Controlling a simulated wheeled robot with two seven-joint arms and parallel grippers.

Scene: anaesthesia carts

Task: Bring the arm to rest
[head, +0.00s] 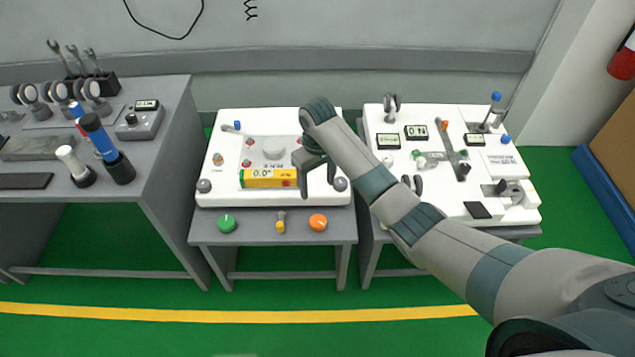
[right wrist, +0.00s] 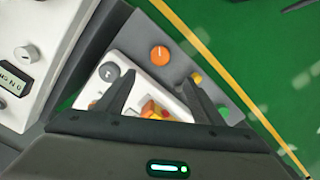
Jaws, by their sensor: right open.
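My right arm (head: 430,225) reaches in from the lower right to the middle cart in the head view. My right gripper (head: 317,184) points down over the right part of that cart's white panel (head: 225,128). Its two fingers are apart, with nothing held between them. In the right wrist view the open gripper (right wrist: 165,92) also shows empty, with the panel and an orange knob (right wrist: 160,55) beyond it. The gripper hides part of the panel. My left gripper is not in view.
The middle panel carries a yellow display box (head: 262,179); green (head: 227,223) and orange knobs sit on the shelf in front. A right cart (head: 390,190) holds meters and fittings. A left bench (head: 170,110) holds upright handles. Green floor (head: 150,335) in front is clear.

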